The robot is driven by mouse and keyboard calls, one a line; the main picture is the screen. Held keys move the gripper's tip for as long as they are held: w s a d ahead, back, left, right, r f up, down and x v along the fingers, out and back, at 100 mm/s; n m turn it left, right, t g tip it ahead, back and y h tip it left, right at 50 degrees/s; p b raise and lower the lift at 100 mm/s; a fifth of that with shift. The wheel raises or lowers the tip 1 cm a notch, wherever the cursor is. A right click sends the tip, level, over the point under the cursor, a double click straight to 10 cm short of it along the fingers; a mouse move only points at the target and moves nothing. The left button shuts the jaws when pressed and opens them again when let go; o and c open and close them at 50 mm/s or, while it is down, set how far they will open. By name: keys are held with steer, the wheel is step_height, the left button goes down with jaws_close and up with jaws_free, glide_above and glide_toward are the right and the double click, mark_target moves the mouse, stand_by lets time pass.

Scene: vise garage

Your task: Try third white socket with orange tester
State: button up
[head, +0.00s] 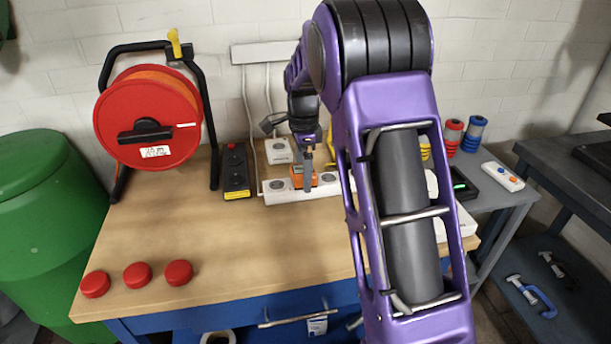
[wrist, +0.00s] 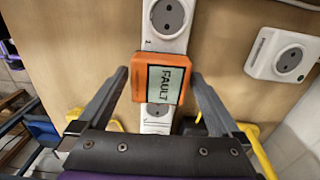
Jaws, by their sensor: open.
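The orange tester (head: 303,177) sits on the white socket strip (head: 275,193) at the back of the bench. In the wrist view the tester (wrist: 137,86) covers part of the strip (wrist: 157,128), and its screen reads "FAULT". My gripper (wrist: 160,80) is open, with one finger on each side of the tester and a visible gap at each side. In the head view my gripper (head: 307,168) is at the tester, partly hiding it.
A single white socket box (wrist: 285,57) stands near the strip. Several red discs, one here (head: 137,275), lie front left. The wooden bench's middle (head: 230,235) is clear.

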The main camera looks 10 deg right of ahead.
stand_by(0.6)
jaws_close()
steer(key=shift+r+p, duration=0.1)
steer(key=shift+p, duration=0.2)
steer(key=shift+r, duration=0.1)
steer(key=shift+r+p, duration=2.4)
steer(key=shift+r, duration=0.45)
